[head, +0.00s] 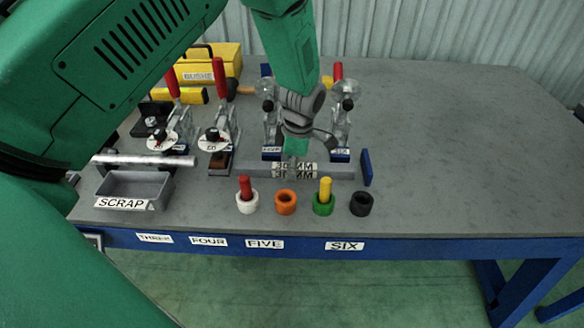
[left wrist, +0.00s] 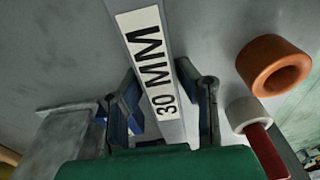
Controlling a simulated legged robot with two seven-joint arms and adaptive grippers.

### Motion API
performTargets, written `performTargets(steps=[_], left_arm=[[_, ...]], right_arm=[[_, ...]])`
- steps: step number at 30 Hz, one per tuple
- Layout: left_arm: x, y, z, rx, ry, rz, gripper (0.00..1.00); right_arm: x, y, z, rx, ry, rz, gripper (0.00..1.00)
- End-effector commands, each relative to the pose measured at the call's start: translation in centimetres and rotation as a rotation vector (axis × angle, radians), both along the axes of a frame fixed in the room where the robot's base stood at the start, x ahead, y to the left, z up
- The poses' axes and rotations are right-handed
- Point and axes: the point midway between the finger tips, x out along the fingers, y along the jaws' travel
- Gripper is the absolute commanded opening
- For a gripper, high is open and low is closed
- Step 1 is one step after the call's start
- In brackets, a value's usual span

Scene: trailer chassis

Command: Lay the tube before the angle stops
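A shiny silver tube (head: 143,160) lies at the left, behind the scrap tray. A grey bar (head: 338,172) with a 30 MM label lies across the middle of the table. It also shows in the left wrist view (left wrist: 176,130). My left gripper (head: 295,150) points down over this bar. In the left wrist view its fingers (left wrist: 160,85) stand on either side of the bar, apart, with small gaps showing. A blue upright plate (head: 366,168), which looks like an angle stop, stands at the bar's right end. My right gripper is not in view.
Several toggle clamps stand behind, two with red handles (head: 219,80) at the left. The grey SCRAP tray (head: 160,190) is at the front left. White, orange (head: 286,203), green and black cups line the front; two hold pegs. The table's right side (head: 470,150) is clear.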

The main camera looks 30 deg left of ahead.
Motion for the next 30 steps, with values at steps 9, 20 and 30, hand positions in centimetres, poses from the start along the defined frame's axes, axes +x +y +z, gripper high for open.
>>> performTargets(steps=[9, 20, 30], left_arm=[[0.0, 0.0, 0.0, -0.001, 0.000, -0.001, 0.47], [0.4, -0.4, 4.6, 0.000, -0.005, 0.000, 0.47], [0.8, -1.0, 10.8, 0.000, -0.001, -0.002, 0.47]], right_arm=[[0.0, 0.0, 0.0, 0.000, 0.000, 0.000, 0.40], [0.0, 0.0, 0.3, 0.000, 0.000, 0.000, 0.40], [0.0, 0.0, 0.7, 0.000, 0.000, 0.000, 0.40]])
